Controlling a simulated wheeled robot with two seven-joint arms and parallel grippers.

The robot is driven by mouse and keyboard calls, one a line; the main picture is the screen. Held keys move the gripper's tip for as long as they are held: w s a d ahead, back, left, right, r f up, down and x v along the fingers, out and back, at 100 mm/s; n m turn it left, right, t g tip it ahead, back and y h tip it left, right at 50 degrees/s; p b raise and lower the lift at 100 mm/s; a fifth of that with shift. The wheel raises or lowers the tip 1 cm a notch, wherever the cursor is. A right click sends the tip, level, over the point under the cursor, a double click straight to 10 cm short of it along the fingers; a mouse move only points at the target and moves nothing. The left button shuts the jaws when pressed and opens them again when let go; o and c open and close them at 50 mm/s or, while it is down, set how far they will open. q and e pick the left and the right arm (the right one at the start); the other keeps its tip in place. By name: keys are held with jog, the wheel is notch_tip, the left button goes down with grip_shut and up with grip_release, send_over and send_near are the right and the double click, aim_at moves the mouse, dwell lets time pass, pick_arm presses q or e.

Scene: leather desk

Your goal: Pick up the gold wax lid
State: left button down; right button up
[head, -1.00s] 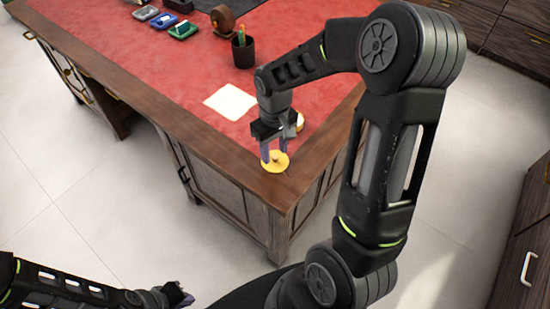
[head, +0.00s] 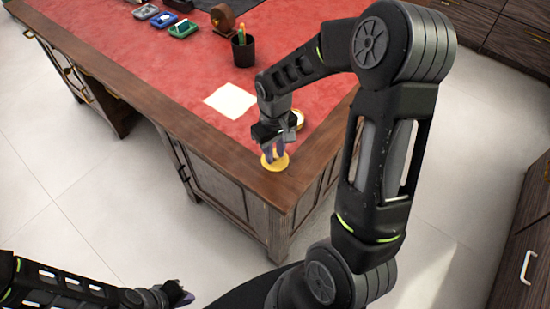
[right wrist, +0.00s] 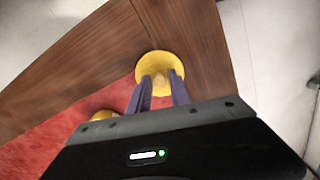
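The gold wax lid (head: 283,164) is a round yellow disc lying on the wooden border at the desk's near corner. In the right wrist view the lid (right wrist: 150,62) has a small raised knob in its middle. My right gripper (head: 273,154) points down over the lid, its two purple fingers on either side of the knob in the right wrist view (right wrist: 161,80). The fingers are close together, but I cannot tell whether they press on the knob. My left gripper (head: 181,294) is low at the picture's bottom left, away from the desk; its fingers are mostly unclear.
A round gold-rimmed thing (head: 299,117) stands just behind my right gripper, partly hidden. A pale paper sheet (head: 230,101) lies on the red leather (head: 190,75). A dark pen cup (head: 244,51) and small coloured trays (head: 183,28) stand farther back. The desk edges are close to the lid.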

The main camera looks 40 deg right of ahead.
aim_at(275, 155)
grip_shut()
jog(key=shift+r, duration=0.15)
notch_tip(275, 155, up, 10)
jog(key=shift+b, duration=0.3)
dwell(0.4)
dwell(0.5)
